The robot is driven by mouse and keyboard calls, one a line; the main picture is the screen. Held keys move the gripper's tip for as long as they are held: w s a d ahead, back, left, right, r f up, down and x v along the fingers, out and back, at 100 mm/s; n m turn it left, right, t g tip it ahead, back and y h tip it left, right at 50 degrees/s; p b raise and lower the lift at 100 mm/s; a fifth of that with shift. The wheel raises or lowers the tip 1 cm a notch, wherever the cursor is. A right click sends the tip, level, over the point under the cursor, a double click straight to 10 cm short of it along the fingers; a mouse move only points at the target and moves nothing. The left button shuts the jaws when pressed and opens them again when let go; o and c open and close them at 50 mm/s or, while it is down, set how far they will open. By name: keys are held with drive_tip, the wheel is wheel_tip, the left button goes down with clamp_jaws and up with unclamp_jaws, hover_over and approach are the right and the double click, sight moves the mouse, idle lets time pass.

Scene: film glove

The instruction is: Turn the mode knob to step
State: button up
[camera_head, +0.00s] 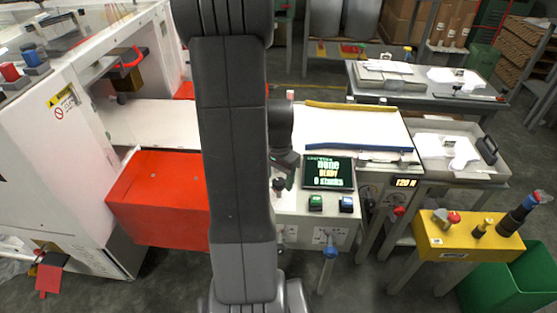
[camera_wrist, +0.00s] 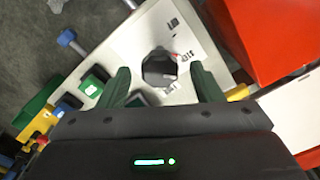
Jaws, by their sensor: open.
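The mode knob (camera_wrist: 158,68) is a dark faceted knob on the white control panel (camera_wrist: 130,40), with small printed marks beside it. In the head view the dark knob (camera_head: 278,184) sits at the panel's left, partly hidden by my arm. My gripper (camera_wrist: 161,72) is open, its two green fingers on either side of the knob with a gap to each. In the head view my gripper (camera_head: 289,170) is just above the knob, mostly hidden behind my arm. How far the fingertips are above the panel, and which mode the knob points at, I cannot tell.
A dark display (camera_head: 328,173) with green and yellow text stands behind a green button (camera_head: 316,202) and a blue button (camera_head: 347,204). A red box (camera_head: 155,195) is close on the left. A yellow control box (camera_head: 465,235) stands to the right.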

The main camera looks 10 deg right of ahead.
sight(278, 182)
wheel_tip(278, 182, up, 13)
drive_tip(key=shift+p, duration=0.35)
drive_tip(key=shift+f, duration=0.1)
wheel_tip(278, 182, down, 14)
drive_tip(key=shift+r+b, duration=0.1)
drive_tip(key=shift+b, duration=0.3)
idle(0.4)
